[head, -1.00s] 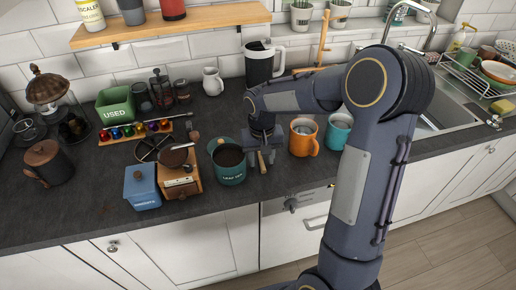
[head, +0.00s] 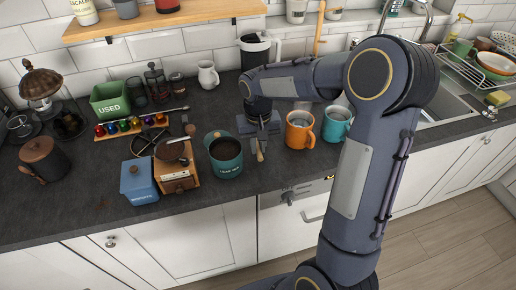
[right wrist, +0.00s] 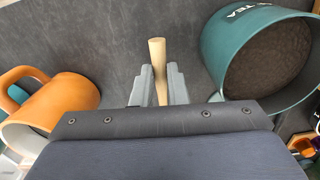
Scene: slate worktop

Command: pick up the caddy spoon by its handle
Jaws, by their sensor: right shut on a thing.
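The caddy spoon (head: 260,153) shows only as a pale wooden handle between my right fingers, to the right of the teal tea canister in the head view. My right gripper (head: 260,141) points down and is shut on this handle. In the right wrist view the handle (right wrist: 157,58) stands up between the two grey fingers of the gripper (right wrist: 159,84). The spoon's bowl is hidden in both views. I cannot tell whether the spoon touches the worktop. My left gripper is not in view.
The teal tea canister (head: 224,165) stands close on the left, and an orange mug (head: 299,136) and a teal mug (head: 336,129) on the right. A coffee grinder (head: 176,182) and blue box (head: 139,189) are further left. The worktop (head: 236,190) in front is bare.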

